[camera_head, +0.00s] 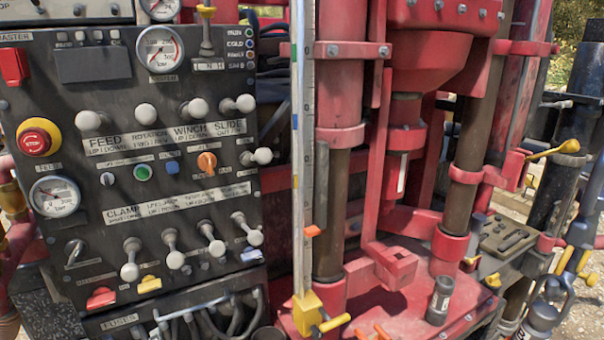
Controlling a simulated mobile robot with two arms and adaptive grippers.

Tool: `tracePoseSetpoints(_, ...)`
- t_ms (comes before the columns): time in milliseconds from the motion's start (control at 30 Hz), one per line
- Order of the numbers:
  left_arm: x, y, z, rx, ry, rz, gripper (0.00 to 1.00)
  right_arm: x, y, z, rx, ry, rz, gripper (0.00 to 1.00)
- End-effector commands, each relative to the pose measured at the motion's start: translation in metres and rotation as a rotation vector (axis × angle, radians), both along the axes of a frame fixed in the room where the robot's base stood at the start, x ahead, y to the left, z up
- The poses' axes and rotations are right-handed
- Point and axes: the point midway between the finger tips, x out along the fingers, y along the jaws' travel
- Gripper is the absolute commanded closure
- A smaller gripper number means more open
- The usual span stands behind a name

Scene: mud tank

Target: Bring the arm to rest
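Neither of my grippers can be made out in the head view, and I see no part of either arm that I can be sure of. The black control panel (110,215) fills the left side, with rows of white-knobbed levers. One labelled lever knob (88,121) is in the upper row. The red emergency stop button (35,140) sits on a yellow base at the panel's left edge. Nothing is seen touching the panel or its levers.
Right of the panel stands a tall measuring rule (303,150) with a yellow foot. Behind it is the red drill rig frame (342,90). A small dark canister (439,300) stands on the red base. Hoses and yellow-handled fittings (565,262) crowd the right edge.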

Motion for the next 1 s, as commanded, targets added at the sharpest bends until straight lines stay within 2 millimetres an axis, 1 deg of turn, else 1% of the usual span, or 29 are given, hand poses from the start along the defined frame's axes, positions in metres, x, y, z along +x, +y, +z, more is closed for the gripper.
tracePoseSetpoints(33, -0.017, 0.001, -0.020, -0.125, 0.031, 0.030, 0.73, 0.000, 0.000, 0.000, 0.000, 0.000, 0.000, 0.60)
tracePoseSetpoints(67, -0.028, 0.000, -0.033, -0.210, 0.054, 0.052, 0.73, 0.000, 0.000, 0.000, 0.000, 0.000, 0.000, 0.60)
tracePoseSetpoints(100, -0.043, -0.003, -0.050, -0.323, 0.089, 0.078, 0.73, 0.000, 0.000, 0.000, 0.000, 0.000, 0.000, 0.60)
tracePoseSetpoints(167, -0.065, -0.013, -0.073, -0.476, 0.146, 0.115, 0.73, 0.000, 0.000, 0.000, 0.000, 0.000, 0.000, 0.60)
tracePoseSetpoints(200, -0.079, -0.021, -0.085, -0.563, 0.183, 0.135, 0.73, 0.000, 0.000, 0.000, 0.000, 0.000, 0.000, 0.60)
tracePoseSetpoints(300, -0.110, -0.043, -0.108, -0.738, 0.277, 0.179, 0.73, 0.000, 0.001, 0.000, 0.001, 0.000, 0.000, 0.60)
tracePoseSetpoints(400, -0.139, -0.064, -0.122, -0.870, 0.367, 0.213, 0.73, 0.000, 0.001, 0.000, 0.001, 0.000, 0.000, 0.60)
tracePoseSetpoints(500, -0.166, -0.084, -0.131, -0.977, 0.458, 0.242, 0.73, 0.000, 0.001, 0.000, 0.001, 0.000, 0.000, 0.60)
tracePoseSetpoints(700, -0.218, -0.121, -0.141, -1.138, 0.636, 0.290, 0.73, 0.000, 0.001, -0.001, 0.001, -0.001, 0.000, 0.60)
tracePoseSetpoints(800, -0.208, -0.121, -0.174, -1.129, 0.638, 0.297, 0.73, 0.000, 0.001, -0.005, 0.001, -0.001, 0.000, 0.60)
tracePoseSetpoints(867, -0.205, -0.121, -0.190, -1.128, 0.642, 0.299, 0.73, 0.000, 0.001, -0.007, 0.001, 0.000, 0.000, 0.60)
tracePoseSetpoints(967, -0.201, -0.122, -0.221, -1.125, 0.653, 0.304, 0.73, -0.001, 0.001, -0.011, 0.001, 0.000, 0.000, 0.60)
tracePoseSetpoints(1000, -0.201, -0.122, -0.234, -1.124, 0.657, 0.306, 0.73, 0.000, 0.001, -0.012, 0.001, 0.000, 0.000, 0.60)
